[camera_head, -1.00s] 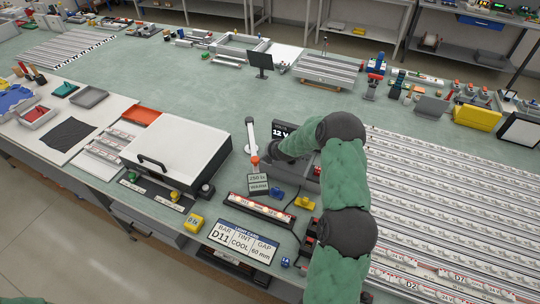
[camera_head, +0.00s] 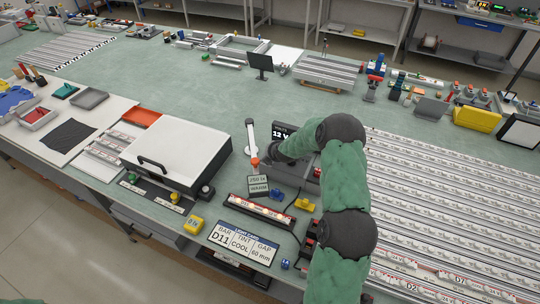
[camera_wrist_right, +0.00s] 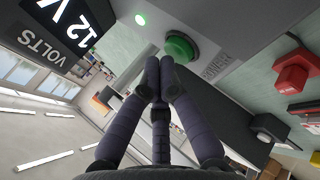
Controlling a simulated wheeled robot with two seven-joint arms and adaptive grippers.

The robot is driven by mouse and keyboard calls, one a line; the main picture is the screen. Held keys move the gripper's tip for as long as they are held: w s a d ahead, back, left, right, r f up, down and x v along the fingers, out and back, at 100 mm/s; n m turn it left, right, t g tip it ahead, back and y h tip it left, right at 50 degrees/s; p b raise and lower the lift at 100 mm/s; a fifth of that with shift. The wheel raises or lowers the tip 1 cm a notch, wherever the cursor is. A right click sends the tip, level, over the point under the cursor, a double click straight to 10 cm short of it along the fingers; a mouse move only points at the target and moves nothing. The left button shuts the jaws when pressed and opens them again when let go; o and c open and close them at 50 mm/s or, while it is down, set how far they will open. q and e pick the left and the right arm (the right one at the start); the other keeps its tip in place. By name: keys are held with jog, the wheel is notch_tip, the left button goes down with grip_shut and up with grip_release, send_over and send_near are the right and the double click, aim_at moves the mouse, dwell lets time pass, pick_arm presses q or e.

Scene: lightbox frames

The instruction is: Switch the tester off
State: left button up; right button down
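The tester is a grey box (camera_head: 296,168) with a dark display (camera_head: 283,131) reading 12 V. It stands at the middle of the bench in the head view, partly hidden by my right arm. In the right wrist view the display (camera_wrist_right: 66,32) reads VOLTS 12 V. A round green button (camera_wrist_right: 181,46) marked POWER sits on the grey panel, and a small green lamp (camera_wrist_right: 140,20) beside it glows. My right gripper (camera_wrist_right: 160,62) has its fingers together and empty, with the tips at the button's edge. I cannot tell whether they touch it. My left gripper is out of view.
A white wand with an orange end (camera_head: 251,140) stands left of the tester. A white-lidded box (camera_head: 180,145) is further left. Long strips (camera_head: 450,200) fill the right side.

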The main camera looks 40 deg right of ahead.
jog(key=shift+f, duration=0.15)
jog(key=shift+f, duration=0.3)
dwell(0.4)
jog(key=shift+r+p, duration=0.45)
notch_tip(320, 180, up, 6)
jog(key=p, duration=0.6)
jog(key=shift+r, duration=0.1)
dwell(0.4)
